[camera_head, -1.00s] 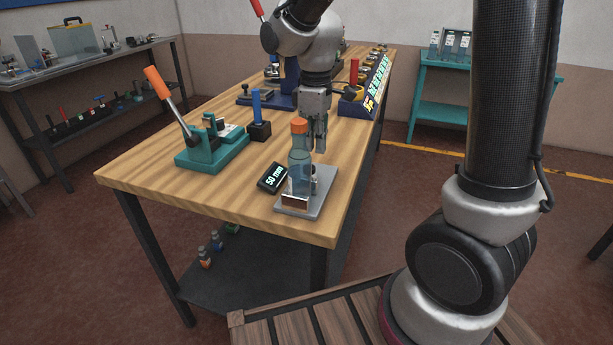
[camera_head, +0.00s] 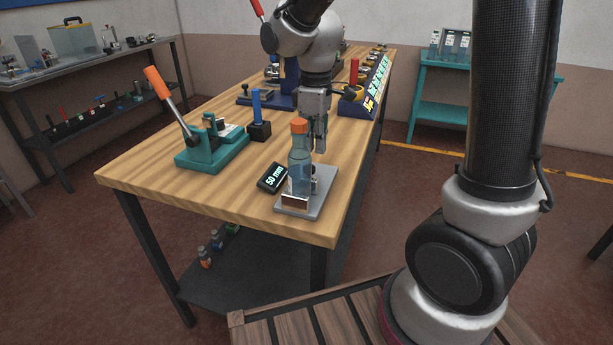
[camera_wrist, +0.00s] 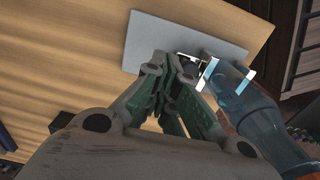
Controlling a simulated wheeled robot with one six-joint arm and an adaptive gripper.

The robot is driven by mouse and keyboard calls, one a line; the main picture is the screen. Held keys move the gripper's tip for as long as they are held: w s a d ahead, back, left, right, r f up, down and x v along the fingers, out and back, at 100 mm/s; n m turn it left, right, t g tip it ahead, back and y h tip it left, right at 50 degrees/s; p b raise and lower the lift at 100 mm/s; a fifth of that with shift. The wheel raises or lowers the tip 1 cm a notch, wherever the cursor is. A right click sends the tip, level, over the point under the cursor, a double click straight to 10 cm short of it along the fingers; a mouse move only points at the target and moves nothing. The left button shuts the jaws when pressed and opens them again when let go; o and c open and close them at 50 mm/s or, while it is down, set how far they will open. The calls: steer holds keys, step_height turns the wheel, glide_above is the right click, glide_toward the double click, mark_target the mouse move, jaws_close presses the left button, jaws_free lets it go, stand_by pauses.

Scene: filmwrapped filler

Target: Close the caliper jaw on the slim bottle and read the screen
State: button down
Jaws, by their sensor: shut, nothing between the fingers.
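The slim bottle (camera_head: 299,172), clear blue with an orange cap, stands upright on the grey plate (camera_head: 318,198) of the caliper near the table's front edge. A pale jaw block (camera_head: 295,202) sits at the bottle's foot; the other jaw is mostly hidden behind the bottle. The screen (camera_head: 272,178), left of the plate, reads "50 mm". My gripper (camera_head: 319,150) points down just behind and right of the bottle, shut and empty. In the wrist view its fingers (camera_wrist: 176,85) are over the plate, beside the bottle (camera_wrist: 252,112), with a dark and shiny caliper part near the tips.
A green press (camera_head: 210,147) with an orange-handled lever stands on the table (camera_head: 170,183) to the left. A blue-handled block (camera_head: 258,118) stands behind. A blue lettered sign (camera_head: 377,85) runs along the right edge. Bare wood lies left of the screen.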

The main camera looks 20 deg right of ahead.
steer(key=shift+f, duration=2.5)
steer(key=shift+s+a, duration=0.45)
steer(key=shift+s, duration=0.15)
steer(key=shift+w+d, duration=0.1)
steer(key=shift+w, duration=0.05)
steer(key=shift+w+d, duration=0.2)
steer(key=shift+w, duration=0.1)
steer(key=shift+r, duration=0.1)
steer(key=shift+r, duration=2.95)
